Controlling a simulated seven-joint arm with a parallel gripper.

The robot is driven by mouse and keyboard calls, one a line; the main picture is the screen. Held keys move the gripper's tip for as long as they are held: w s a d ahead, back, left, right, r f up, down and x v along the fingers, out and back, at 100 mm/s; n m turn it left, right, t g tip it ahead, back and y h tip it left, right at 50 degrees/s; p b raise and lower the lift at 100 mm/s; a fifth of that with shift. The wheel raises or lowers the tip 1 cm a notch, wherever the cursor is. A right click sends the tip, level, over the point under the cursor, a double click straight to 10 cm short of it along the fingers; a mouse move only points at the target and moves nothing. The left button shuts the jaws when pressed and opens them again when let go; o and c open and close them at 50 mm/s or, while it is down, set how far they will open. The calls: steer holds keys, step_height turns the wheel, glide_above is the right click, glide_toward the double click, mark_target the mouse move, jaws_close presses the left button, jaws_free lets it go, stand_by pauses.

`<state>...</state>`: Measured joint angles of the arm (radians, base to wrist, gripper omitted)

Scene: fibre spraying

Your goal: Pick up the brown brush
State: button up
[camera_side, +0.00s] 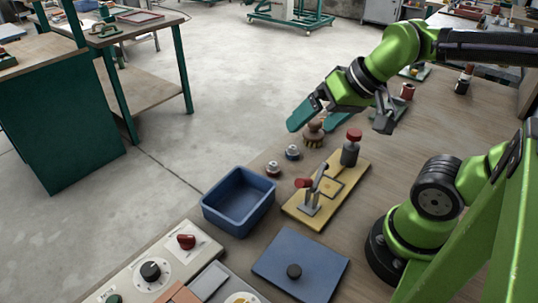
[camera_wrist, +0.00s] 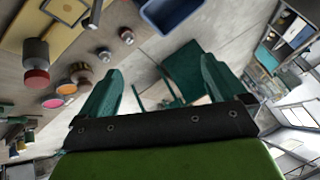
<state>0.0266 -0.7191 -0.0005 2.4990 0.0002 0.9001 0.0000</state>
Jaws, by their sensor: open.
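The brown brush (camera_side: 314,134), with a rounded wooden knob on top and bristles below, stands upright on the wooden bench in the side view. It also shows in the wrist view (camera_wrist: 80,73), left of the fingers. My gripper (camera_side: 314,119) is open, with its two teal fingers spread and nothing held. In the side view the fingers appear just above and around the top of the brush; the exact gap is hard to judge. In the wrist view my gripper (camera_wrist: 161,68) has only floor and furniture between its fingers, so the brush is not between them there.
A yellow board (camera_side: 293,208) with a clamp and red-capped post (camera_side: 351,148) lies in front. A blue bin (camera_side: 238,202), a blue plate (camera_side: 300,258) and a control panel (camera_side: 150,271) are nearer.

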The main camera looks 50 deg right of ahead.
steer(key=w+d+f+m+g+h, duration=0.1)
steer(key=w+d+f+m+g, duration=0.15)
steer(key=w+d, duration=0.65)
steer(key=n+g, duration=0.2)
steer(key=g, duration=0.2)
glide_above(314, 130)
step_height(314, 130, down, 4)
steer(key=w+d+r+n, duration=0.1)
steer(key=d+n, duration=0.1)
steer(key=d, duration=0.1)
steer(key=shift+g+h, duration=0.25)
steer(key=shift+h, duration=0.15)
steer(key=f, duration=1.1)
steer(key=a+f, duration=0.1)
steer(key=f, duration=0.4)
steer(key=shift+f, duration=0.3)
steer(key=c, duration=1.2)
steer(key=shift+o, duration=0.2)
steer(key=shift+r, duration=0.1)
step_height(314, 130, up, 10)
steer(key=shift+f, duration=0.1)
